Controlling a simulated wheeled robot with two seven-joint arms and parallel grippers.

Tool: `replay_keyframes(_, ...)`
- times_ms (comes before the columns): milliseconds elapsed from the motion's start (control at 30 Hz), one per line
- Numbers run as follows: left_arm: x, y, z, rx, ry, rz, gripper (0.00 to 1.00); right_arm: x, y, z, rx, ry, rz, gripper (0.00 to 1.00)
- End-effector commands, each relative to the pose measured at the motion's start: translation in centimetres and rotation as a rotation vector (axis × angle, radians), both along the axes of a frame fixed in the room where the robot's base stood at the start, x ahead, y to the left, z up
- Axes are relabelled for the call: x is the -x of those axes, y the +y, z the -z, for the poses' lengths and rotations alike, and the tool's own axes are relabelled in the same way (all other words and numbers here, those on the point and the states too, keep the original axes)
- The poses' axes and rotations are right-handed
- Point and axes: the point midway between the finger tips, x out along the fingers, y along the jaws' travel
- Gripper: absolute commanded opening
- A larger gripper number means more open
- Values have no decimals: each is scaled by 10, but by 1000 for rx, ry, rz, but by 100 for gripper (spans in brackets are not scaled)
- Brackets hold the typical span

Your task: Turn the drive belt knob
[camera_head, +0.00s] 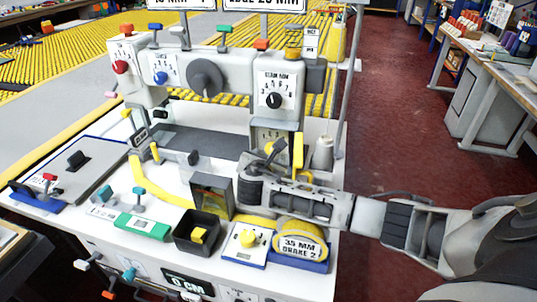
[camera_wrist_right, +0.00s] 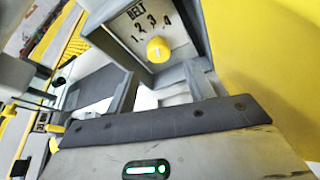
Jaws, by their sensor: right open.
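The drive belt knob (camera_wrist_right: 158,49) is a round yellow knob with a white mark. It sits on a pale plate (camera_wrist_right: 134,22) lettered BELT, with numbers printed along an arc. In the head view the pale dial plate (camera_head: 272,131) stands below the seam dial, and my right gripper hides its lower part and the knob. My right gripper (camera_head: 268,162) is open and empty in front of this plate. In the right wrist view the knob lies ahead, between grey parts, with a gap before it. My left gripper is not in view.
The white machine head (camera_head: 235,70) carries a red knob (camera_head: 121,67), a blue knob (camera_head: 160,78) and a black seam knob (camera_head: 273,100). A grey cone (camera_head: 323,153) stands right of my gripper.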

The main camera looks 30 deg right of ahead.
Motion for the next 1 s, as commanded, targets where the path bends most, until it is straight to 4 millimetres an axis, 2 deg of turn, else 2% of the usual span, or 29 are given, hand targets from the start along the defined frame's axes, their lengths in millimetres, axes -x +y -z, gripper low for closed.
replay_keyframes(100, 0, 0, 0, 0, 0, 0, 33, -15, -14, 8, -1, 1, 2, 53)
replay_keyframes(300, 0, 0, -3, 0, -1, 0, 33, -28, -25, 15, -1, 0, -1, 53)
replay_keyframes(667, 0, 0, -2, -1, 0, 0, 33, -31, -28, 17, -2, 0, -2, 53)
replay_keyframes(700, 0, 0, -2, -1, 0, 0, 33, -31, -28, 17, -2, 0, -2, 47)
replay_keyframes(833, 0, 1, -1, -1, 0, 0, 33, -31, -28, 17, -2, 0, -2, 11)
replay_keyframes(867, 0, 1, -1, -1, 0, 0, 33, -31, -28, 17, -2, 0, -2, 8)
replay_keyframes(1000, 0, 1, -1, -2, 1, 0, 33, -30, -28, 18, -17, -17, -1, 8)
